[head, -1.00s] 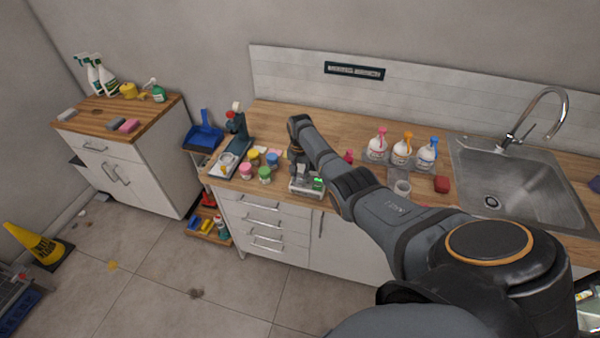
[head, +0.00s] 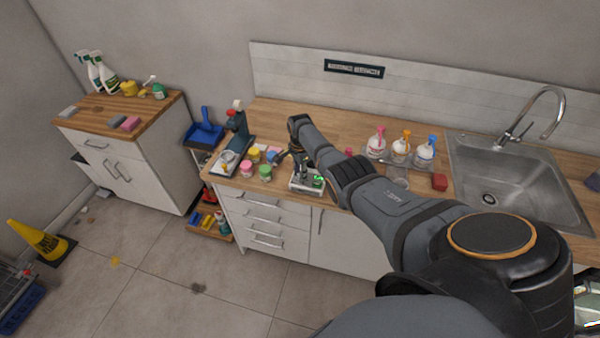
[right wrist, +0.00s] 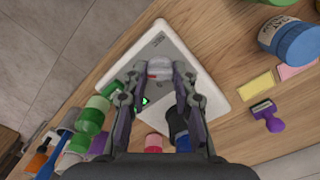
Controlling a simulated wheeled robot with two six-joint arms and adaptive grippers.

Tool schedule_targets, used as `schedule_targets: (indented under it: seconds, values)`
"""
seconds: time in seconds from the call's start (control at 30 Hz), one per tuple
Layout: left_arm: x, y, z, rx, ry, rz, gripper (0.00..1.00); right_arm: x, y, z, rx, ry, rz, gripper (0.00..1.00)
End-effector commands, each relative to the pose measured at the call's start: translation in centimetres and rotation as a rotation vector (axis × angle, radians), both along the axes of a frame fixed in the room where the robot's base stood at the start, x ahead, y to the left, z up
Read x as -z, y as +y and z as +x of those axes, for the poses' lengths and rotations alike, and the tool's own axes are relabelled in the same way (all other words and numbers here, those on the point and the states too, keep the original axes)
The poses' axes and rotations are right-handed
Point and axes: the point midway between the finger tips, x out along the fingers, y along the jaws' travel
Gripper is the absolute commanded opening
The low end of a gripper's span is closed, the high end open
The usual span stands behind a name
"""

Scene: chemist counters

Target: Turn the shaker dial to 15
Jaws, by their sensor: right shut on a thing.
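The shaker is a small white device (head: 305,186) with a green-lit display, near the front edge of the wooden counter in the head view. In the right wrist view its pale top (right wrist: 200,75) lies under the fingers. The dial, a pale grey knob with a red mark (right wrist: 155,69), sits between the fingertips. My right gripper (right wrist: 156,76) is shut on the dial, with a finger on each side. In the head view the right gripper (head: 297,162) is over the shaker, partly hidden by my arm. The dial's setting is not readable. My left gripper is not in view.
Several coloured-lid jars (head: 265,172) and a dark stand (head: 237,128) are left of the shaker. Squeeze bottles (head: 400,149), a red block (head: 439,182) and the sink (head: 510,190) are to the right. Sponges (right wrist: 256,89) and a purple stamp (right wrist: 267,112) show in the wrist view.

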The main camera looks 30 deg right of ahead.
Motion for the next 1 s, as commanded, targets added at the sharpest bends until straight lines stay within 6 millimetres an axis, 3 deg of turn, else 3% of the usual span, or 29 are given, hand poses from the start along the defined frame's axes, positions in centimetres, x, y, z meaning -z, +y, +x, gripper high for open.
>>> schedule_targets:
  seconds: [0.63, 0.67, 0.8, 1.0]
  values:
    - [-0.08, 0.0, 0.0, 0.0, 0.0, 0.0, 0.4, 0.02, 0.04, 0.0, 0.047, 0.0, 0.001, 0.0]
    - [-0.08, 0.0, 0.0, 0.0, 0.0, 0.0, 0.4, 0.02, 0.04, 0.0, 0.047, 0.0, 0.001, 0.31]
    - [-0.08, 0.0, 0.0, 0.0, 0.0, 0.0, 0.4, 0.01, 0.03, 0.0, 0.046, 0.0, 0.001, 0.5]
    - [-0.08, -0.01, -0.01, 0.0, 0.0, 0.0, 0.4, 0.0, 0.02, 0.0, 0.046, 0.0, 0.0, 0.5]
